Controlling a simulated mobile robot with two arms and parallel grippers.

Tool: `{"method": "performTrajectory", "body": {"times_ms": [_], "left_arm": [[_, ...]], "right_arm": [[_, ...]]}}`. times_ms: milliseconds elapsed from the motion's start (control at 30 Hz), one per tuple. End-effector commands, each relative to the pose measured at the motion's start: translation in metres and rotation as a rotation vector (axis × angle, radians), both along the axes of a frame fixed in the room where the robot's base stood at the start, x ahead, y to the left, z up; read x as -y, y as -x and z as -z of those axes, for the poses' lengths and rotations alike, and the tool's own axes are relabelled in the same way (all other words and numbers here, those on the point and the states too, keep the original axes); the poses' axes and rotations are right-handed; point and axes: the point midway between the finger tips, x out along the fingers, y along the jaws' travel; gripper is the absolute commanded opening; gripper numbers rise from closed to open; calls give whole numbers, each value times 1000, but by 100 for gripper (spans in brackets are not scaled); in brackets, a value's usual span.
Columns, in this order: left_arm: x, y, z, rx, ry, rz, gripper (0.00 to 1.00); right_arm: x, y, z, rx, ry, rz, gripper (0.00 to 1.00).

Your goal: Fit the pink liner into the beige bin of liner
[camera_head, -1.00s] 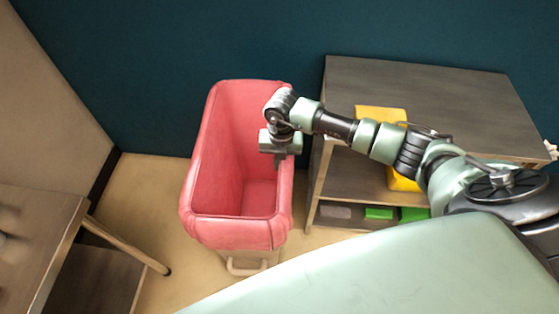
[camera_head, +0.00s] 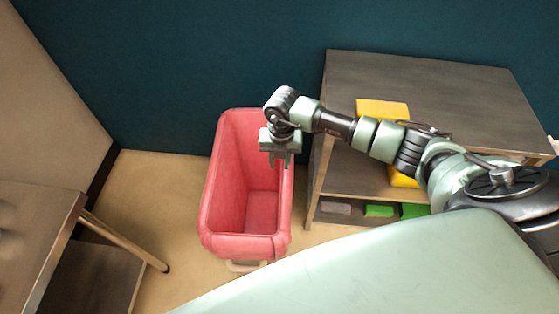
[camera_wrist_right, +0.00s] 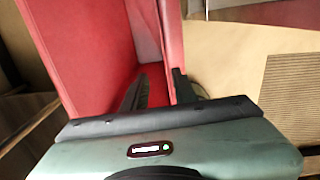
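The pink liner (camera_head: 222,190) lines the inside of the bin and folds over its rim, covering nearly all of the outside that shows. Of the beige bin, only a low strip with its handle (camera_head: 243,267) shows below the liner's front edge. My right gripper (camera_head: 279,164) hangs over the right side of the liner, its two fingers apart with a gap between them. In the right wrist view, the fingers (camera_wrist_right: 158,88) are also apart, with the liner's pink wall (camera_wrist_right: 170,40) running down between them. I cannot tell if they touch it. My left gripper is not in view.
A wooden table (camera_head: 35,215) is at the left. Beige floor lies free left of the bin.

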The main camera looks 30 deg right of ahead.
Motion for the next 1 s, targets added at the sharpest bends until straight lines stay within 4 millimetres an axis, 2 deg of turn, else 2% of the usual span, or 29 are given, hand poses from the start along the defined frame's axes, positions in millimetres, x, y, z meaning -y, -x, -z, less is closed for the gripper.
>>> {"method": "performTrajectory", "body": {"times_ms": [133,400,533,700,1000], "left_arm": [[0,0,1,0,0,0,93],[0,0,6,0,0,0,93],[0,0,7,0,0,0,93],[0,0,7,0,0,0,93],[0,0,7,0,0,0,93]], "right_arm": [[1,-1,-12,2,0,-1,28],[2,0,-57,5,-1,-1,28],[2,0,-72,3,-1,-1,28],[3,1,-78,1,1,0,28],[2,1,-78,0,0,0,28]]}}
